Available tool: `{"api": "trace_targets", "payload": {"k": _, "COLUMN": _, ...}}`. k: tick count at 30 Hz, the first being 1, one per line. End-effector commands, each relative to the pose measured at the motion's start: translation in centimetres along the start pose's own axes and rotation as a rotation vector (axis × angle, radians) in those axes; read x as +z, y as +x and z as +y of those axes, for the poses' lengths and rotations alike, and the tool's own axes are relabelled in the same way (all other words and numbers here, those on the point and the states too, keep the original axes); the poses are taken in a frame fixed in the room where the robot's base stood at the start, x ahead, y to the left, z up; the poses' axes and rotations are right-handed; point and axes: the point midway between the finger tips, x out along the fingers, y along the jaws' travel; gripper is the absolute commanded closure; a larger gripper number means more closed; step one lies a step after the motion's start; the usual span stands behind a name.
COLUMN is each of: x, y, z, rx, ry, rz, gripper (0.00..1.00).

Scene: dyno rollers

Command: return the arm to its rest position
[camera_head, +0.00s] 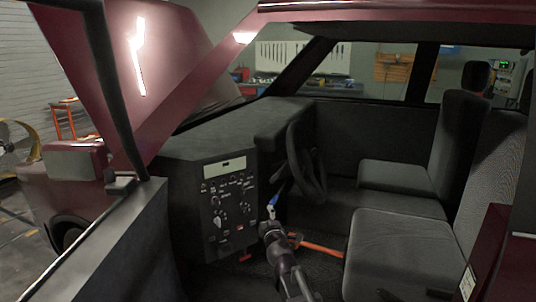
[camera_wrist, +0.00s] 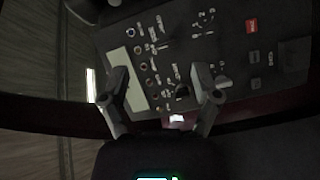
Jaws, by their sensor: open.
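My arm reaches into the car cabin from the bottom of the head view, and my gripper (camera_head: 272,208) is near the dashboard's control panel, left of the seats. In the wrist view my gripper (camera_wrist: 160,85) shows two grey fingers spread apart with nothing between them. The control panel (camera_head: 228,195) has a pale display strip, several knobs and switches. It also shows in the wrist view (camera_wrist: 235,55), turned sideways, beyond the fingertips. I see no contact between fingers and panel, though the exact gap is hard to tell.
The steering wheel (camera_head: 305,165) stands close behind and right of my gripper. Seats (camera_head: 395,245) fill the right side. The open door (camera_head: 125,245) and dark red door frame (camera_head: 190,90) bound the left. An orange bar (camera_head: 320,249) lies low beside my arm.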

Motion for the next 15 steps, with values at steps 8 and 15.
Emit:
{"api": "trace_targets", "payload": {"k": 8, "x": 10.1, "y": -3.8, "z": -0.9, "rx": -0.046, "ry": 0.289, "rz": -0.389, "gripper": 0.2}}
{"api": "trace_targets", "payload": {"k": 15, "x": 16.5, "y": -8.9, "z": -4.1, "rx": -0.151, "ry": 0.53, "rz": -0.705, "gripper": 0.2}}
